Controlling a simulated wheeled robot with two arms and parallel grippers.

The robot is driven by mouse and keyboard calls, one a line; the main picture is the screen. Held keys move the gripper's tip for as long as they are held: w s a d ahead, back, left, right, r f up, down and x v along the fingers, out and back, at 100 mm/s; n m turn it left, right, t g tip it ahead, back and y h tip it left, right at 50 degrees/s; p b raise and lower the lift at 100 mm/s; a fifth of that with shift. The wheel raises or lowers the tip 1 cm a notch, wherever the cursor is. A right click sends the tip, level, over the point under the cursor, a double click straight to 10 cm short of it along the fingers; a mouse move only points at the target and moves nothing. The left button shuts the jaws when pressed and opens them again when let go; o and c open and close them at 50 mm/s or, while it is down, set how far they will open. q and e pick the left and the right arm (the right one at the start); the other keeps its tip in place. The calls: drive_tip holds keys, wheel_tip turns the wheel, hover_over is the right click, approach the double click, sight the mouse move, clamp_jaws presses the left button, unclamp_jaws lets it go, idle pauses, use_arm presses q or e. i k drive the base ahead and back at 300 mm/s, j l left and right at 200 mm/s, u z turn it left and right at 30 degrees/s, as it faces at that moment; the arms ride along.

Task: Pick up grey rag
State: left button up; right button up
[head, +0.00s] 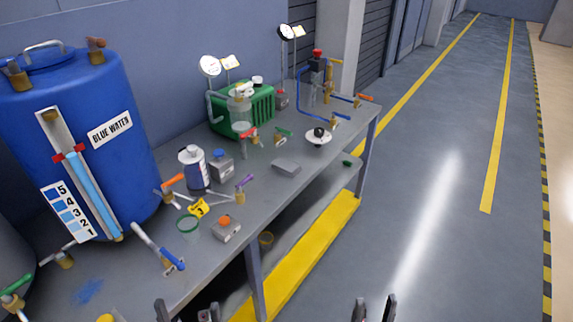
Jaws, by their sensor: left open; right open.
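A flat grey folded piece, which looks like the grey rag (286,167), lies on the grey workbench (235,230) near its front edge, right of the middle. Nothing covers it. My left gripper (187,312) shows only its fingertips at the bottom edge of the view, open and apart from the rag. My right gripper (375,310) shows at the bottom edge over the floor, in front of the bench, with its fingers apart. Both are well below the rag in the picture, and neither touches it.
A blue water tank (120,80) stands at the left. A green machine (243,110), a white bottle (193,168), a grey box with an orange button (226,228) and several valves crowd the bench. The floor at right is clear.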

sight(290, 168)
drive_tip(key=u, duration=1.05)
drive_tip(key=l, duration=0.95)
drive_tip(key=i+l, duration=0.1)
drive_tip(key=l, duration=0.85)
drive_tip(key=i, duration=0.55)
